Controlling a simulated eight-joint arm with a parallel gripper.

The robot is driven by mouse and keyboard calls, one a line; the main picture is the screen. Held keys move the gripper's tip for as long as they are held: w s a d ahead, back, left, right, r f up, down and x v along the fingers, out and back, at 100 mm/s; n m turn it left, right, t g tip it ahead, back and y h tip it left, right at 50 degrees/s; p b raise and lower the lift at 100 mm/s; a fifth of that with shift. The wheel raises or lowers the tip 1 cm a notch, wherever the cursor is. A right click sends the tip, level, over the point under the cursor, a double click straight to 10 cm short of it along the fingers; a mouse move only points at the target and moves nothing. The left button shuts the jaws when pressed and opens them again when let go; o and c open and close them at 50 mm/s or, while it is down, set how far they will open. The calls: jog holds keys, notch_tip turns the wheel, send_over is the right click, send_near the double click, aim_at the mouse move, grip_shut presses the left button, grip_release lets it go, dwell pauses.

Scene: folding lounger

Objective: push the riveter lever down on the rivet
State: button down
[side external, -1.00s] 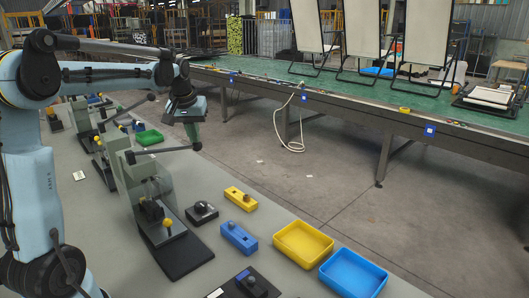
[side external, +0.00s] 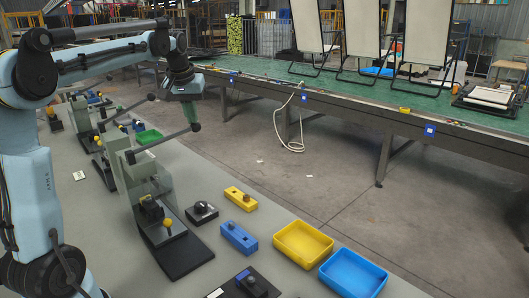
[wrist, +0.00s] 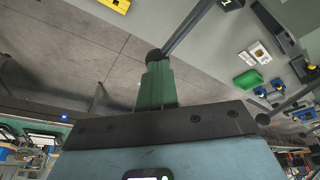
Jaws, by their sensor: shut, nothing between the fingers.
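The riveter (side external: 150,180) is a grey-green press on a black base plate at the left of the bench. Its dark lever (side external: 160,142) slants up to the right, ending in a round black knob. My gripper (side external: 191,116) is shut, with its green fingers pointing down onto or right beside the lever knob. In the wrist view the closed fingers (wrist: 156,68) meet the black knob, and the lever (wrist: 188,27) runs up and right from it. A yellow ball (side external: 167,223) shows at the front of the press. I cannot make out the rivet itself.
Yellow (side external: 303,244) and blue (side external: 353,272) trays lie right of the press, with yellow (side external: 240,199) and blue (side external: 238,237) blocks nearby. More presses and a green tray (side external: 148,137) stand behind. Open floor separates this bench from the long green table (side external: 350,95).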

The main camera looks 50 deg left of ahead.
jog(key=shift+r, duration=2)
notch_tip(320, 180, up, 7)
jog(key=shift+s, duration=0.2)
jog(key=s+d+f+m+t, duration=0.15)
jog(key=d+f, duration=0.25)
jog(key=d, duration=0.4)
jog(key=d+f+m+t, duration=0.1)
jog(key=d+f+m, duration=0.25)
jog(key=d, duration=0.35)
jog(key=s+d+f+m+t+h, duration=0.1)
jog(key=s+d+f+m, duration=0.1)
jog(key=s+d+f, duration=0.2)
jog(key=s+d+f+m+t+h, duration=0.1)
jog(key=s+d+f+m, duration=0.1)
jog(key=s+d+f, duration=0.2)
jog(key=d+f, duration=0.3)
jog(key=f, duration=0.3)
jog(key=shift+s+d+f, duration=0.15)
jog(key=shift+d+f, duration=0.05)
jog(key=shift+f, duration=0.1)
